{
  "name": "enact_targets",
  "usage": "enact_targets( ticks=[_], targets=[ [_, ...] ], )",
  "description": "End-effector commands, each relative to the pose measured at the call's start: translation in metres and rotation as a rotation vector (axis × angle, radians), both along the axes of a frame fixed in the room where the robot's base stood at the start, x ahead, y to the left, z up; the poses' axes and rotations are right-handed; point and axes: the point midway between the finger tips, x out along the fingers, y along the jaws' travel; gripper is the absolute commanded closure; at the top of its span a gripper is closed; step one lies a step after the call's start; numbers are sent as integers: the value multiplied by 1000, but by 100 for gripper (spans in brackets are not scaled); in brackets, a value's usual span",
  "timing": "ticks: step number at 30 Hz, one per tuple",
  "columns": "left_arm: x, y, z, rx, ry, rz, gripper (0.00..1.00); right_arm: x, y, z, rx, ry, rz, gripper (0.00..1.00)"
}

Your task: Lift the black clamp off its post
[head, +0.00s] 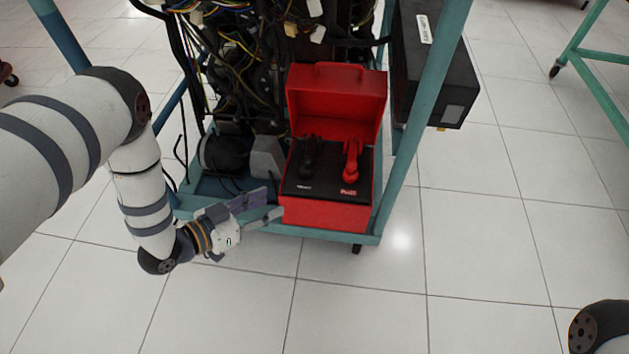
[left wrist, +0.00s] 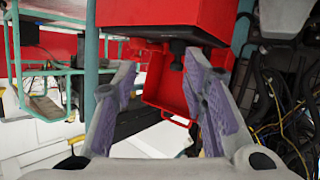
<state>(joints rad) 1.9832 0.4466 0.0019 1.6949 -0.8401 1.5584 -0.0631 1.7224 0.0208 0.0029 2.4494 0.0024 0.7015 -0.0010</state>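The black clamp (head: 310,158) stands on the left of a black panel in an open red box. A red clamp (head: 351,160) stands to its right. The post under the black clamp is hidden. My left gripper (head: 272,203) is open and empty, low beside the box's front left corner, apart from the clamp. In the left wrist view, its two fingers (left wrist: 160,68) are spread wide, with a dark shape that looks like the black clamp (left wrist: 177,54) beyond them. My right gripper is out of view; only part of that arm shows at the bottom right.
The red box (head: 325,215) sits on the shelf of a teal frame (head: 408,145), whose slanting post rises to its right. Wires and engine parts (head: 240,60) crowd behind and left. A black case (head: 432,75) hangs at the right. The floor in front is clear.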

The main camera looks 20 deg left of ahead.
Motion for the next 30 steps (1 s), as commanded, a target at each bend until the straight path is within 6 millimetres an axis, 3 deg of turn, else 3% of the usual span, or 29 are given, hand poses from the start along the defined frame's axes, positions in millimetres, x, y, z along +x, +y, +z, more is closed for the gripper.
enact_targets(
  ticks=[1, 5, 11, 21, 30],
  targets=[
    [15, 12, -28, -5, -92, -22, 61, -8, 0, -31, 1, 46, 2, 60],
    [41, 28, -14, -21, -303, -84, 61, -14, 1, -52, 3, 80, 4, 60],
    [62, 23, 1, -28, -371, -108, 61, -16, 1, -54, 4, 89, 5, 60],
    [133, -17, 0, -28, -366, -108, 61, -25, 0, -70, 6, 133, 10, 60],
    [152, -28, 2, -26, -365, -105, 61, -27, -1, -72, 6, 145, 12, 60]
  ],
)
